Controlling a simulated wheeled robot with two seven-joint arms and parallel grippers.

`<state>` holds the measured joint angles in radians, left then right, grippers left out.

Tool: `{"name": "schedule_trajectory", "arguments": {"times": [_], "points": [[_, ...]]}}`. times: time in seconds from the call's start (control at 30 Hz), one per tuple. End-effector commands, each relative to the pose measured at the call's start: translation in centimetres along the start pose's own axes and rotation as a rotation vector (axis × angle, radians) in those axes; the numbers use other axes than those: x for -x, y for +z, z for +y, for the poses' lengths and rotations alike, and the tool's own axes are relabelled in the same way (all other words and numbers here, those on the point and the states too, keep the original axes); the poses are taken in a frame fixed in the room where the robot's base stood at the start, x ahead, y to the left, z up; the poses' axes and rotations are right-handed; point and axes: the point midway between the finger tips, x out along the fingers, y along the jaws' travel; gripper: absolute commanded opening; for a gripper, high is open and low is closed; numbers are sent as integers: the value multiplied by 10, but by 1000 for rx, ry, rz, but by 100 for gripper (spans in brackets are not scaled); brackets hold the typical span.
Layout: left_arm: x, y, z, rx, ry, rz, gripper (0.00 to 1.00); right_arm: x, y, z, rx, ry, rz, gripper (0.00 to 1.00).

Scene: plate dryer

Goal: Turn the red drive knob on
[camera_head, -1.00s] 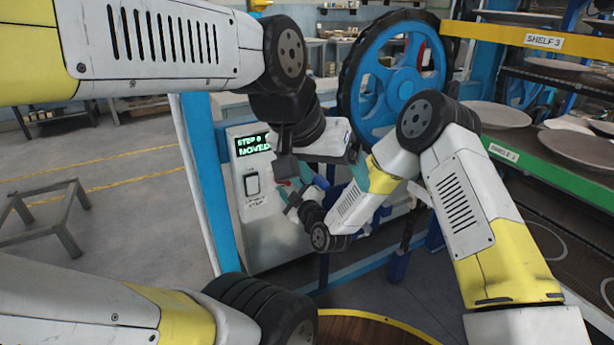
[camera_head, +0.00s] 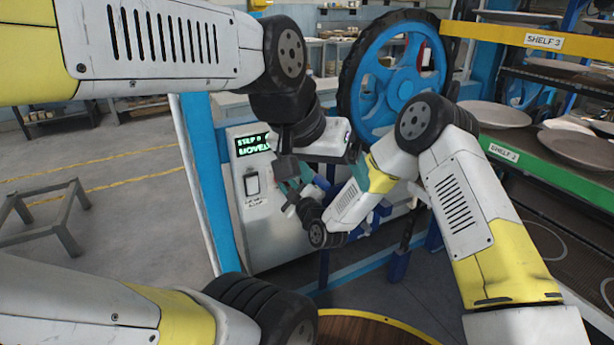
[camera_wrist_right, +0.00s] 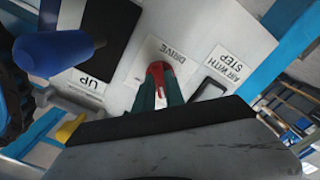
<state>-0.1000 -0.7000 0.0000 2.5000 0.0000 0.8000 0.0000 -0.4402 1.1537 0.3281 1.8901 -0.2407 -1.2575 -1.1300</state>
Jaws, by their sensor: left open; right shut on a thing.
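The red drive knob (camera_wrist_right: 157,70) stands on the pale panel beside the upside-down DRIVE label in the right wrist view. My right gripper (camera_wrist_right: 158,88) has its two teal fingers closed around the knob, one on each side. In the head view my right gripper (camera_head: 287,187) reaches the panel from the right, and the knob is hidden there.
The control panel (camera_head: 262,225) has a lit green display (camera_head: 252,145) and a black switch (camera_head: 251,184). A blue handwheel (camera_head: 400,75) stands behind my arms. A blue-gripped lever (camera_wrist_right: 55,50) is close in the wrist view. Green shelves with plates (camera_head: 575,148) fill the right side.

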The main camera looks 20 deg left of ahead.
Motion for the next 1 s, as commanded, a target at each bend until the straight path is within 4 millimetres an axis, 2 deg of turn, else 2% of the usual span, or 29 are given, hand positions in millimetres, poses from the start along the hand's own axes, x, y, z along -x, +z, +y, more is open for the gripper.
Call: {"name": "schedule_trajectory", "arguments": {"times": [0.27,1.0], "points": [[0,0,0,0,0,0,86,0,0,0,-145,0,0,0],[0,0,0,0,0,0,86,0,0,0,-839,1,0,0]]}}
